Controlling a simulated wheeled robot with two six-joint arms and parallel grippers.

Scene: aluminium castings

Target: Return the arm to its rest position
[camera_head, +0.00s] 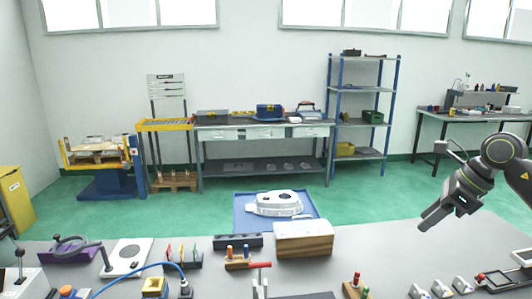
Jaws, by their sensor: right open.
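My right gripper (428,217) is at the right of the head view, on an arm that comes in from the right edge. It is raised above the grey table (385,245), tilted down to the left, open, with nothing seen between its fingers. My left gripper does not show. A pale aluminium casting (275,203) lies on a blue tray (242,222) at the middle, beyond the table's far edge and well left of my right gripper.
A wooden block (304,240) and a dark holder (237,241) stand near the far edge. Small castings (440,288) lie at front right. Tools and a blue cable (135,267) crowd the left. A workbench (262,131) and shelf rack (362,120) stand behind. The table below my right gripper is clear.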

